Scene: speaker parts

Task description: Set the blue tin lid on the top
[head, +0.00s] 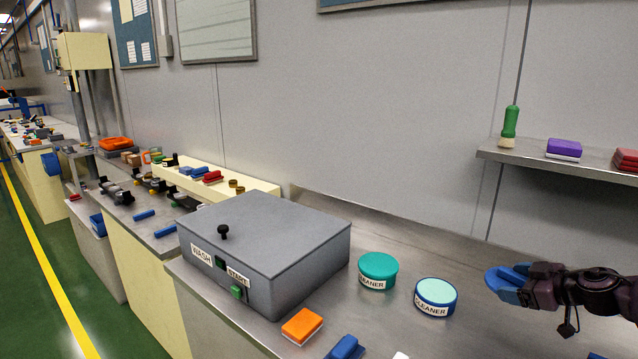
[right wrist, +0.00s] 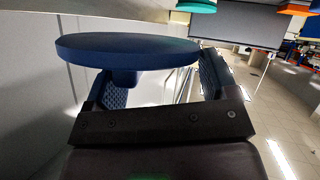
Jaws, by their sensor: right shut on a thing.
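My right gripper (head: 514,284) is shut on the blue tin lid (head: 498,277), a flat round disc, above the steel counter. In the right wrist view the lid (right wrist: 125,47) spans across the fingers, with a small knob between them. The blue cleaner tin (head: 437,310) stands upright on the counter, to the left of the lid and apart from it. Its top shows a pale teal surface inside a blue rim. A teal cleaner tin (head: 379,271) with a teal top stands further left. My left gripper is not in view.
A grey wash box (head: 270,245) with a black knob stands left of the tins. An orange sponge block (head: 302,326) and a blue block (head: 345,347) lie in front. A wall shelf (head: 560,162) holds a green-handled brush (head: 509,125) and a purple block (head: 564,147).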

